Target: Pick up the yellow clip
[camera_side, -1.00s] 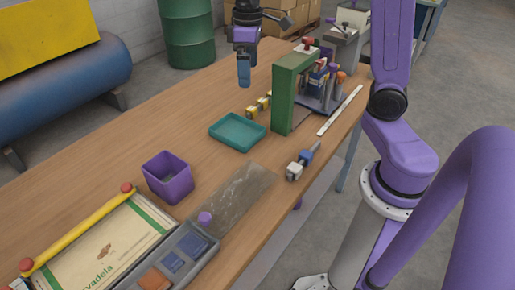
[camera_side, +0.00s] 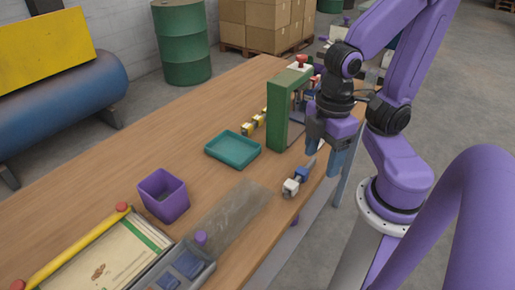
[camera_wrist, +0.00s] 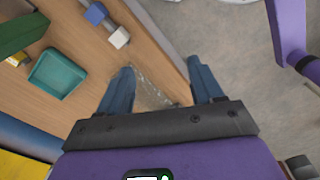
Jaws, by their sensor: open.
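Small yellow blocks, which look like the yellow clips (camera_side: 247,128), stand in a short row on the wooden table, left of the green upright frame. I cannot tell them apart as separate clips. In the wrist view a bit of yellow (camera_wrist: 16,60) shows at the left edge, partly hidden by the green frame. My gripper (camera_side: 325,158) is open and empty, with its blue fingers pointing down near the table's right edge. It is right of the green frame, well away from the yellow blocks. Its fingers also show in the wrist view (camera_wrist: 160,68).
The green frame (camera_side: 278,112) stands between my gripper and the yellow blocks. A teal tray (camera_side: 232,163) lies left of it. A blue-and-white piece (camera_side: 294,183) is near the table edge. A purple bin (camera_side: 165,208) and a grey tray (camera_side: 200,272) stand nearer the camera.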

